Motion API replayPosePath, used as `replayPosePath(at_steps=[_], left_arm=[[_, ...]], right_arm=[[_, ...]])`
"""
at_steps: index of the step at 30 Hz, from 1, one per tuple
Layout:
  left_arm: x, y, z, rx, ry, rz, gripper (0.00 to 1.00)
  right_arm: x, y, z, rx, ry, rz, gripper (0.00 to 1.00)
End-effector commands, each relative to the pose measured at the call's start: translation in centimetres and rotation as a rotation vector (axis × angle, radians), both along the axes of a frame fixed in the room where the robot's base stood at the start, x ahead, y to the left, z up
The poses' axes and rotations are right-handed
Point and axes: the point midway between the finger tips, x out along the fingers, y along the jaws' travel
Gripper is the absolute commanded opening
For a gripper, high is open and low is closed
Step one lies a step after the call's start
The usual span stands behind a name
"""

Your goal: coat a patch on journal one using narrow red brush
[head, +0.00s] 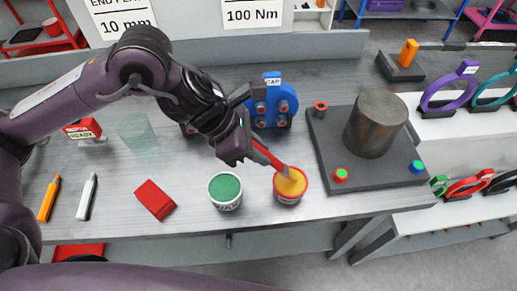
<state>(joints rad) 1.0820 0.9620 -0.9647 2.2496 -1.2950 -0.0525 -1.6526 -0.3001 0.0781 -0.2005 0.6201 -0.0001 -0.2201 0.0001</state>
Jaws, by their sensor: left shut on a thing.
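My left gripper (243,147) comes in over the bench from the left and is shut on the narrow red brush (266,154). The brush tilts down to the right, and its pale bristle end is at the orange-yellow content of a red-rimmed pot (291,184). How deep the bristles go is hard to tell. A dark grey metal cylinder (376,124) stands upright on a dark plate (372,183) to the right; I cannot tell whether it is journal one. My right gripper is not in view.
A green-topped pot (225,190) stands just left of the brush's pot. A red block (155,200), an orange marker (49,198), a white marker (87,196) and a clear glass (138,132) are on the left. A blue fixture (273,103) labelled CAP stands behind the gripper.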

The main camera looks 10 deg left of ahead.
Motion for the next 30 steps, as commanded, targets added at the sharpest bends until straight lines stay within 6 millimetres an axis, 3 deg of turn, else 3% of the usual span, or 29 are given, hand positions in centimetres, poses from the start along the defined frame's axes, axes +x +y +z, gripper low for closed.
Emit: replayPosePath(at_steps=[17, 30], left_arm=[[0.1, 0.0, 5.0, -0.002, -0.004, -0.001, 0.0], [0.1, 0.0, 5.2, -0.002, -0.003, 0.0, 0.0]], right_arm=[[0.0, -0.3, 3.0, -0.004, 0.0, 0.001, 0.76], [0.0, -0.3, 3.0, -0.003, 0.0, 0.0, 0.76]])
